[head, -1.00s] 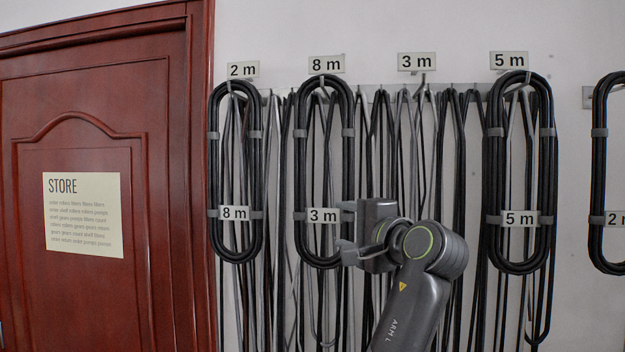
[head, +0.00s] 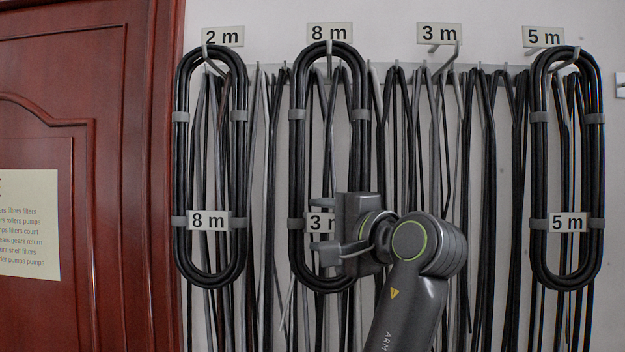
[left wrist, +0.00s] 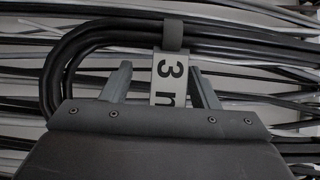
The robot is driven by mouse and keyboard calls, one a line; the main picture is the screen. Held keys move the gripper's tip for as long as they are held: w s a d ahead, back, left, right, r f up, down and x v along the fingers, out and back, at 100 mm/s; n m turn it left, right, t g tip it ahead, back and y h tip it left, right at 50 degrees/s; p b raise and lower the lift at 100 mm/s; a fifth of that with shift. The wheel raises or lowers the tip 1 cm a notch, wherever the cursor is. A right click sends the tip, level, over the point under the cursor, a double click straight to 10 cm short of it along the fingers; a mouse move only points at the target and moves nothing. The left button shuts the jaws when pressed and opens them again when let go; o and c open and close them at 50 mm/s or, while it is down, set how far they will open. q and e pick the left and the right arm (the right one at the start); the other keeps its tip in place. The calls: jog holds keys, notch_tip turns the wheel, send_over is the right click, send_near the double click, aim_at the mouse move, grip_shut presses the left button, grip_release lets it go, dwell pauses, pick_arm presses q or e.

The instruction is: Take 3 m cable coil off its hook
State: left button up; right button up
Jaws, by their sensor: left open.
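The black coil with the 3 m tag (head: 298,140) hangs on a hook under the 8 m sign (head: 330,33). Grey clips hold its strands together. Its tag (head: 319,223) is partly hidden behind my left gripper (head: 338,232), which is at the coil's lower half. In the left wrist view the coil's looped end (left wrist: 62,70) and the 3 m tag (left wrist: 172,78) show. The open fingers of the left gripper (left wrist: 161,84) stand on either side of the tag, with no strand visibly clamped. My right gripper is not in view.
A coil tagged 8 m (head: 182,140) hangs at left under the 2 m sign, and one tagged 5 m (head: 540,150) at right. The hook under the 3 m sign (head: 438,33) bears no coil. Loose cables hang behind. A red door (head: 110,250) is at left.

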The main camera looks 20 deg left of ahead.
pick_arm(q)
jog(key=shift+s+d+r, duration=0.35)
jog(key=shift+s+d, duration=0.1)
jog(key=shift+d, duration=0.1)
jog(key=shift+s+d+r, duration=0.1)
jog(key=shift+s+d, duration=0.15)
jog(key=shift+s, duration=0.05)
jog(key=c, duration=0.4)
jog(key=shift+w+a, duration=0.1)
jog(key=shift+w, duration=0.05)
jog(key=shift+c, duration=1.1)
jog(key=shift+a, duration=0.1)
jog(key=shift+c, duration=1.3)
grip_shut()
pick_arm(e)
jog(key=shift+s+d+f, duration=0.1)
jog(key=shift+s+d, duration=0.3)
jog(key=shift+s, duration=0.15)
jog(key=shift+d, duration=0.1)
